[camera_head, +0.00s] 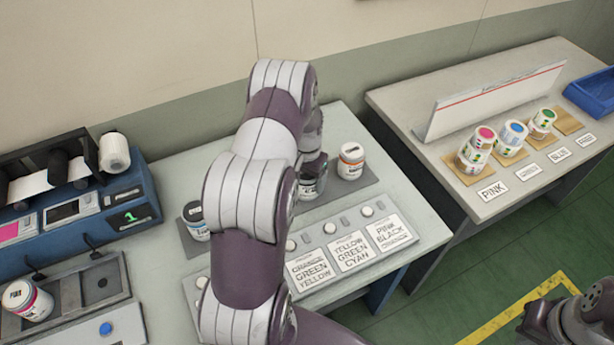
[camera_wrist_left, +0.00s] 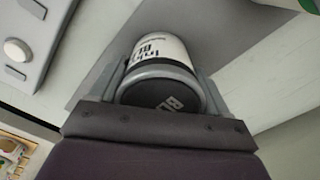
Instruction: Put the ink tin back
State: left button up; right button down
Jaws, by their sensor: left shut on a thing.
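The ink tin (camera_wrist_left: 160,68) is white with a dark band and a black lid lettered "BL"; the rest of its label is cut off. My left gripper (camera_wrist_left: 168,85) is shut on it, one finger on each side. In the head view the tin (camera_head: 308,188) shows partly behind my left arm, over or on the grey mat (camera_head: 328,197). I cannot tell whether it touches the mat. Of my right arm, only a dark part shows at the bottom right; its fingers are out of view.
Another tin (camera_head: 28,299) sits in the tray at far left. Label cards (camera_head: 352,250) and round buttons line the table front.

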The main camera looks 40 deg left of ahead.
pick_arm(q)
jog(key=o, duration=1.5)
notch_tip(320, 180, up, 12)
jog(key=shift+f+b, duration=0.25)
jog(key=shift+b, duration=0.4)
jog(key=shift+s+d+r, duration=0.1)
jog(key=shift+d+r, duration=0.35)
jog(key=shift+d, duration=0.2)
jog(key=shift+m+t, duration=0.7)
jog(key=shift+m, duration=0.1)
jog(key=s+d, duration=0.4)
jog(key=d, duration=0.2)
jog(key=s+d+r, duration=0.1)
jog(key=s+d, duration=0.4)
jog(key=d, duration=0.1)
jog(key=s+d+r, duration=0.1)
jog(key=s+d, duration=0.4)
jog(key=d, duration=0.1)
jog(key=shift+s+r, duration=0.1)
jog(key=shift+s, duration=0.1)
